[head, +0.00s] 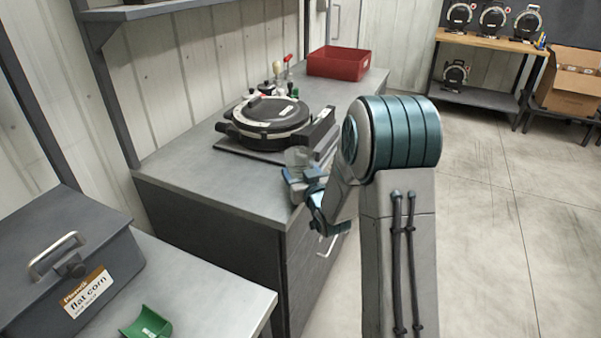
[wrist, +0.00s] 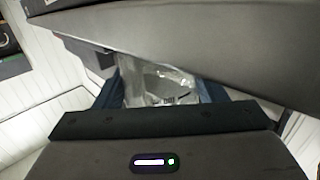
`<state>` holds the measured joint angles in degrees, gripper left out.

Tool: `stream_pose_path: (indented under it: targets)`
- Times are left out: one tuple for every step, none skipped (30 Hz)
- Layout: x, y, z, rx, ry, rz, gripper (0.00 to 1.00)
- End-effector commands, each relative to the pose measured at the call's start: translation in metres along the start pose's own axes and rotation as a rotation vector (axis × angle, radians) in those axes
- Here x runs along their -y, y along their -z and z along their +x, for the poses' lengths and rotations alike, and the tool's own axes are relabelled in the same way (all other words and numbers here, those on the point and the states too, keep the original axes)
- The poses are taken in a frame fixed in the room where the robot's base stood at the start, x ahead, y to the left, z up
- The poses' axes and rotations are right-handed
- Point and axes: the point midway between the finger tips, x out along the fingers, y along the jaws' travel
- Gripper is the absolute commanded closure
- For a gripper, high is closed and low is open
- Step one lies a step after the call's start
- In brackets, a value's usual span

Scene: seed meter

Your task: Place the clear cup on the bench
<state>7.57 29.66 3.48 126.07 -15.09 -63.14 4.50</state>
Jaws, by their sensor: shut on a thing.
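The clear cup (head: 298,157) is at my gripper (head: 303,178), near the front edge of the grey bench (head: 205,182). My gripper is shut on the cup. In the wrist view the clear cup (wrist: 158,86) shows between the two blue fingers of my gripper (wrist: 160,92). Whether the cup's base touches the bench top cannot be told. My own arm hides part of the bench's right side.
A round black seed meter (head: 268,120) on a stand is just behind the cup. A red bin (head: 338,63) stands at the bench's far end. A grey flat corn box (head: 70,270) and green scoop (head: 147,323) are on a nearer table. The bench's front left is clear.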

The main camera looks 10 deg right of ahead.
Motion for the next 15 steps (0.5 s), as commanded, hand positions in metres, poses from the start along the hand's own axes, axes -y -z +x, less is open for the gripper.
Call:
stream_pose_path:
  targets:
    - [0.0000, -0.0028, 0.0002, 0.000, 0.000, 0.000, 0.57]
    - [-0.0001, -0.0034, 0.0002, 0.000, 0.000, 0.000, 0.57]
    - [-0.0001, -0.0026, 0.0001, 0.000, 0.000, 0.000, 0.30]
    - [0.0000, -0.0020, 0.0001, 0.000, 0.000, 0.000, 0.22]
    - [0.0000, -0.0020, 0.0001, 0.000, 0.000, 0.000, 0.14]
    - [0.0000, -0.0020, 0.0001, 0.000, 0.000, 0.000, 0.14]
    - [0.0000, -0.0020, 0.0001, 0.000, 0.000, 0.000, 0.14]
    - [0.0000, -0.0020, 0.0001, 0.000, 0.000, 0.000, 0.14]
    - [0.0000, -0.0020, 0.0001, 0.000, 0.000, 0.000, 0.14]
    - [0.0000, -0.0020, 0.0001, 0.000, 0.000, 0.000, 0.14]
    - [0.0000, -0.0020, 0.0001, 0.000, 0.000, 0.000, 0.14]
    - [-0.0001, -0.0019, 0.0001, 0.000, 0.000, 0.000, 0.14]
    - [-0.0001, -0.0017, 0.0001, 0.000, 0.000, 0.000, 0.14]
    - [-0.0001, -0.0012, 0.0001, 0.000, 0.000, 0.000, 0.14]
    - [0.0000, -0.0001, 0.0000, 0.000, 0.000, 0.000, 0.14]
